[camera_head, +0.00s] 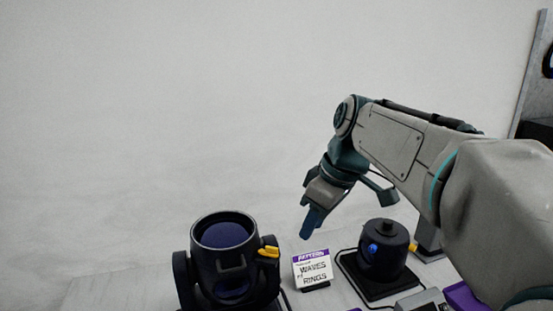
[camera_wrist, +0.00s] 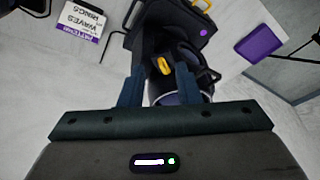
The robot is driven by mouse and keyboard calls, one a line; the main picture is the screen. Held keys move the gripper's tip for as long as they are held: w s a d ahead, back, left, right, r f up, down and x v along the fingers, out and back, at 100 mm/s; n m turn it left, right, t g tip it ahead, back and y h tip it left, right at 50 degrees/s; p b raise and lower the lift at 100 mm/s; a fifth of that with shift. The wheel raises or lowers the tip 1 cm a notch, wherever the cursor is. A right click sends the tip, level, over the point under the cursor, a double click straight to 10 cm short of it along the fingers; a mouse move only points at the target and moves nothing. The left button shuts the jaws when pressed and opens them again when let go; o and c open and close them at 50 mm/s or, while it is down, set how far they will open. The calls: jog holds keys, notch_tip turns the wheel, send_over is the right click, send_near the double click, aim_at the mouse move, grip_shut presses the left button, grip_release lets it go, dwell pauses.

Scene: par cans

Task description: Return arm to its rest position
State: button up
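My gripper (camera_head: 313,222) hangs from my arm and points down over the table, above the small sign and right of the moving-head light. In the wrist view the two fingers (camera_wrist: 158,82) stand apart with nothing held between them. The black par can (camera_head: 223,262) with its yellow knob (camera_head: 268,252) stands at the lower left in the head view. In the wrist view a dark lamp body (camera_wrist: 192,62) and a yellow knob (camera_wrist: 164,66) show beyond the fingers, apart from them.
A sign (camera_head: 312,270) reading "PATTERN", "WAVES" and "RINGS" stands on the table. Right of it a round black device (camera_head: 384,250) with a blue light sits on a black base. A purple pad (camera_wrist: 258,49) shows in the wrist view. Space above the table at left is clear.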

jog(key=s+d+f+m+h, duration=0.1)
jog(key=s+d+f+m, duration=0.2)
jog(key=s+f+m, duration=0.2)
jog(key=s+d+f+m+t+h, duration=0.1)
jog(key=s+d+f+m+h, duration=0.1)
jog(key=s+f+m, duration=0.3)
jog(key=s+d+f, duration=0.1)
jog(key=s+f, duration=0.3)
jog(key=f, duration=0.2)
jog(key=shift+d+m, duration=0.3)
